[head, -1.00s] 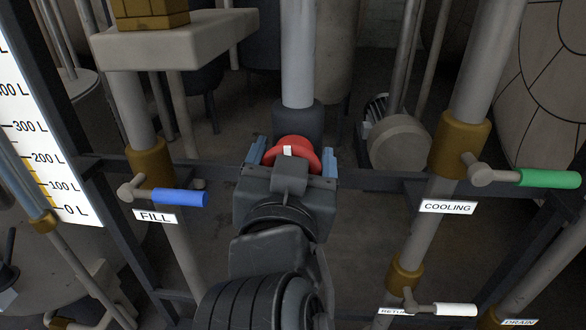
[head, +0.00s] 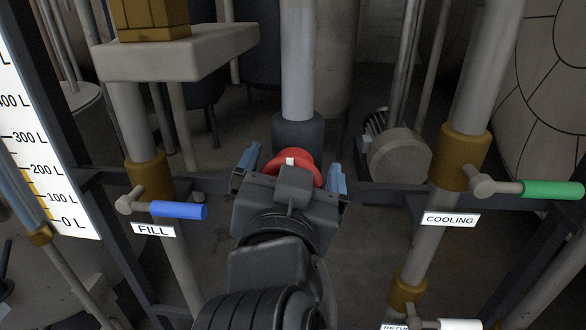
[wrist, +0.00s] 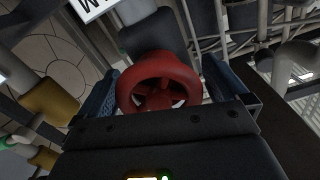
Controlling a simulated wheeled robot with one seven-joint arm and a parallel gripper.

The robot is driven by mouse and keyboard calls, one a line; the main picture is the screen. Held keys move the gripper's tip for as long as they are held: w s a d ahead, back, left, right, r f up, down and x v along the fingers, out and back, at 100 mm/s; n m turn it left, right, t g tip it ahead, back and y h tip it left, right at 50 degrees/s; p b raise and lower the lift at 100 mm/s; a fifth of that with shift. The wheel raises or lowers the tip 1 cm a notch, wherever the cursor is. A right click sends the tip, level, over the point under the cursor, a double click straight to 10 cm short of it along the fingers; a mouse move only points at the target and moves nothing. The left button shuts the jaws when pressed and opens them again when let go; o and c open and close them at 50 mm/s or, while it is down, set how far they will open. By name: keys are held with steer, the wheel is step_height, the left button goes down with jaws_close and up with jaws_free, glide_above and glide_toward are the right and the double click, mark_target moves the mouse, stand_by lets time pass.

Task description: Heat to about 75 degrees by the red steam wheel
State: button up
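The red steam wheel (head: 298,164) sits below a dark collar on a vertical grey pipe, with a small white mark on its rim. My gripper (head: 293,170) is at the wheel, one blue finger on each side of it. The fingers stand apart with the wheel between them and seem clear of its rim. In the wrist view the spoked wheel (wrist: 158,84) lies between the two fingers (wrist: 160,88). The gripper body hides the wheel's lower part in the head view. No temperature reading is in view.
A blue FILL lever (head: 180,210) is at the left, and a green COOLING lever (head: 550,189) at the right. A white-handled lever (head: 460,324) is at the lower right. A dark frame rail (head: 385,193) runs behind my gripper. A level scale (head: 50,180) stands at the far left.

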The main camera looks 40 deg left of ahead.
steer(key=v, duration=0.8)
steer(key=shift+w+a, duration=0.1)
stand_by(0.5)
steer(key=s+d+f+h+p, duration=0.2)
steer(key=d+f, duration=0.5)
steer(key=d, duration=0.4)
steer(key=s+d+f+h+p, duration=0.1)
steer(key=s+d+f, duration=0.1)
steer(key=d+f, duration=0.75)
steer(key=s+d+r+m+h+p, duration=0.3)
steer(key=s+d+h, duration=0.3)
steer(key=s+d, duration=1.2)
steer(key=shift+s+d+r+m+h, duration=0.35)
steer(key=shift+d+r, duration=0.15)
steer(key=shift+d, duration=0.1)
